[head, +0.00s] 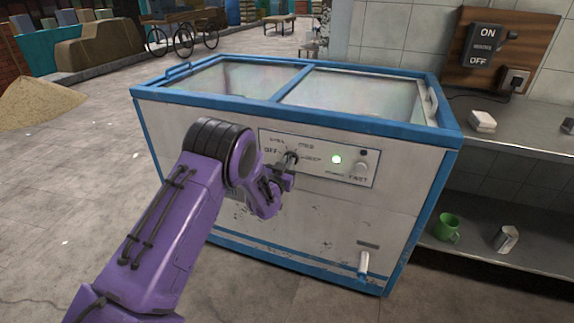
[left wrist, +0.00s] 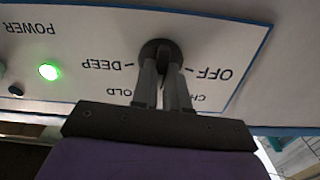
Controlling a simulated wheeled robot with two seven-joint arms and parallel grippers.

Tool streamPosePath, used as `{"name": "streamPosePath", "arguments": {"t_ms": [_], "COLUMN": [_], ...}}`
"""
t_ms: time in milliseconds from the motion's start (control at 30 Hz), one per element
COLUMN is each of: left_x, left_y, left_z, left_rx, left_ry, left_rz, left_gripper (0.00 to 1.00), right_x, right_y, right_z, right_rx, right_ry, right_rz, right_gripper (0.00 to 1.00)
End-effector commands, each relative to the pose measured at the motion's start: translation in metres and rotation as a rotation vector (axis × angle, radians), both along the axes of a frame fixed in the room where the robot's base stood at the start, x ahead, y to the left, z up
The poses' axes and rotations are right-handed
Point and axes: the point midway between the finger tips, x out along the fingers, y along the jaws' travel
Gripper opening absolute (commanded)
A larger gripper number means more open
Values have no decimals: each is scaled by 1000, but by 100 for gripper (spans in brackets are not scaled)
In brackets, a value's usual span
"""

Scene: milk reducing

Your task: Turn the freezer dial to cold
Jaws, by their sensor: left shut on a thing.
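The chest freezer (head: 200,118) is white with blue trim and a glass-lidded top. Its front control panel (head: 345,178) has a dark dial, a lit green light (head: 336,159) and a knob at the right. My left gripper (head: 287,172) is at the panel, and in the left wrist view its fingers (left wrist: 164,90) are shut on the dial (left wrist: 158,50). That view is upside down and shows OFF, DEEP and part of OLD around the dial. The green light (left wrist: 48,71) shows there too. The dial's pointer is mostly hidden by the fingers. My right gripper is not in view.
A drain spout (head: 364,264) sticks out low on the freezer front. On the right are a shelf with a green mug (head: 446,227) and a wall board with an ON/OFF switch (head: 486,46) and a plugged socket (head: 514,79). The floor at left is open.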

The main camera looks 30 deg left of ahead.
Motion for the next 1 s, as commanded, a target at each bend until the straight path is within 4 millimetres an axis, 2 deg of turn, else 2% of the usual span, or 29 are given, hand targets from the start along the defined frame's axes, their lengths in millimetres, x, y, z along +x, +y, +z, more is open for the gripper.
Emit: {"name": "streamPosePath", "arguments": {"t_ms": [200, 500, 1000], "left_x": [0, 0, 0], "left_y": [-2, -2, -1], "left_z": [-2, -2, -2], "left_rx": [160, 296, 337], "left_ry": [40, 73, 85], "left_rz": [-3, -2, 0], "left_gripper": [0, 0, 0], "right_x": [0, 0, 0], "right_y": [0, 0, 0], "right_z": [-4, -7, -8], "right_rx": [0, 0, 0], "right_ry": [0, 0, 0], "right_rz": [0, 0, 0], "right_gripper": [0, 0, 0]}}
